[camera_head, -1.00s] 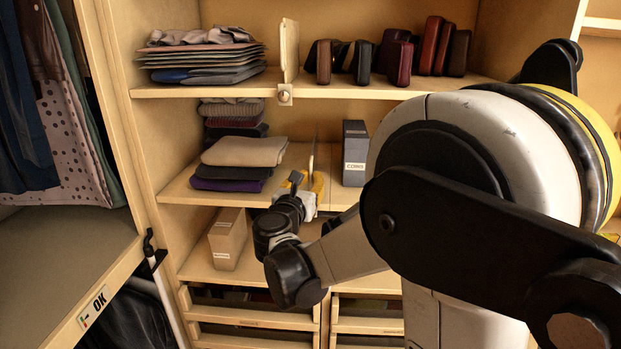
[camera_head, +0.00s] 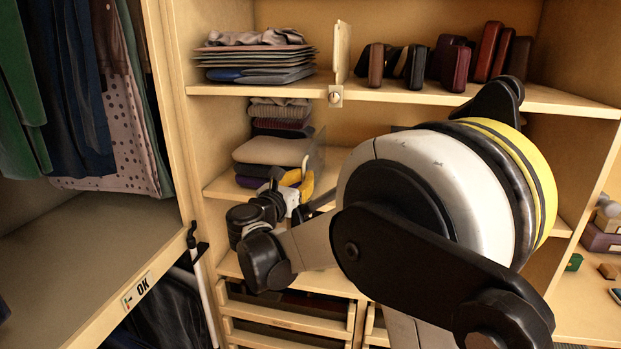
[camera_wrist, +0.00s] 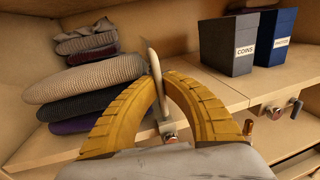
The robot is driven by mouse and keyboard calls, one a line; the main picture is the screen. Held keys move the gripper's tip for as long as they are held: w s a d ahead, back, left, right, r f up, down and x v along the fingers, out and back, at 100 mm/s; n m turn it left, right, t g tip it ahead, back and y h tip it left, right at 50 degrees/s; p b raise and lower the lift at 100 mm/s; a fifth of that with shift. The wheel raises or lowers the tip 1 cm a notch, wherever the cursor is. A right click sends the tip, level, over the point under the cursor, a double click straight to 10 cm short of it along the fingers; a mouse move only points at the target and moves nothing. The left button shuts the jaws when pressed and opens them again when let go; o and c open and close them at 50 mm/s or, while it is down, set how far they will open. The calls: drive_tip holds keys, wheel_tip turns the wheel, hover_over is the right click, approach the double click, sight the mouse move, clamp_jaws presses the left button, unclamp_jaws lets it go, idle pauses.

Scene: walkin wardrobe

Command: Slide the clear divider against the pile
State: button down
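The clear divider (camera_head: 318,153) stands upright on the middle shelf, a thin see-through panel; in the wrist view its pale front edge (camera_wrist: 154,62) runs up between my fingers. The pile (camera_head: 270,152) of folded knitwear is left of it, beige on top with dark and purple pieces below; it also shows in the wrist view (camera_wrist: 85,85). My gripper (camera_wrist: 158,82), with yellow ribbed fingers, is shut on the divider's front part; it also shows in the head view (camera_head: 299,183). The divider is very close to the pile's right side; I cannot tell whether they touch.
In the wrist view, a grey COINS box (camera_wrist: 228,45) and a blue box (camera_wrist: 275,38) stand right of the divider, with bare shelf between. A second stack (camera_wrist: 88,40) is behind the pile. A fixed upright panel (camera_head: 342,52) stands on the shelf above.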

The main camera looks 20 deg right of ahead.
drive_tip(key=c, duration=1.5)
unclamp_jaws()
drive_tip(key=shift+s+a, duration=0.1)
drive_tip(key=shift+c, duration=0.2)
drive_tip(key=v, duration=1.2)
drive_tip(key=s+d+f+m+g+y+b, duration=0.3)
drive_tip(key=s+d+f+m+b, duration=0.1)
drive_tip(key=s+f+m, duration=0.25)
drive_tip(key=s+d+f+m+g+y+b, duration=0.2)
drive_tip(key=s+d+f+m+y+b, duration=0.15)
drive_tip(key=s+f+m, duration=0.35)
drive_tip(key=s+a+f+m+y+b, duration=0.5)
drive_tip(key=s+a+f+m+y, duration=0.1)
drive_tip(key=s+f+m, duration=0.6)
drive_tip(key=shift+s+f+m+g+b, duration=0.25)
drive_tip(key=shift+f+m+b, duration=0.2)
drive_tip(key=shift+m, duration=0.3)
